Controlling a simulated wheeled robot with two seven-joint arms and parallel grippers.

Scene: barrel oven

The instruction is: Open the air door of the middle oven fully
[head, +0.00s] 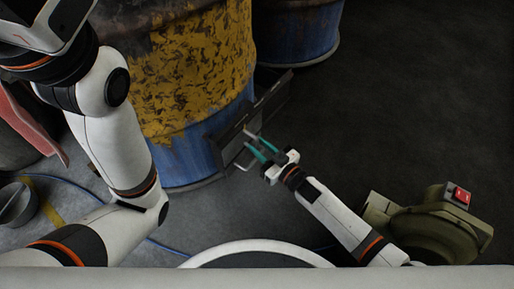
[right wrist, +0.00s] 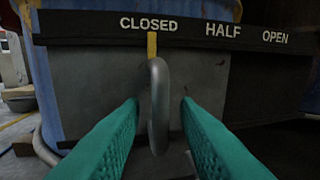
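The middle oven is a yellow-and-blue barrel (head: 205,75). Low on its side is a dark air door frame (head: 268,105). In the right wrist view, the grey sliding door (right wrist: 95,95) has a yellow mark (right wrist: 152,45) under the word CLOSED; HALF and OPEN are lettered further right. A metal loop handle (right wrist: 158,105) stands out from the door. My right gripper (head: 256,148), with teal fingers, is at the door; in its wrist view (right wrist: 160,125) the fingers are open, one on each side of the handle, with gaps visible. My left arm shows, but its gripper is out of frame.
An olive blower (head: 430,225) with a red switch (head: 460,195) stands right of my right forearm. Another blue barrel (head: 300,35) is behind. A blue cable (head: 85,190) runs along the floor at left. Dark floor (head: 420,90) at right is clear.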

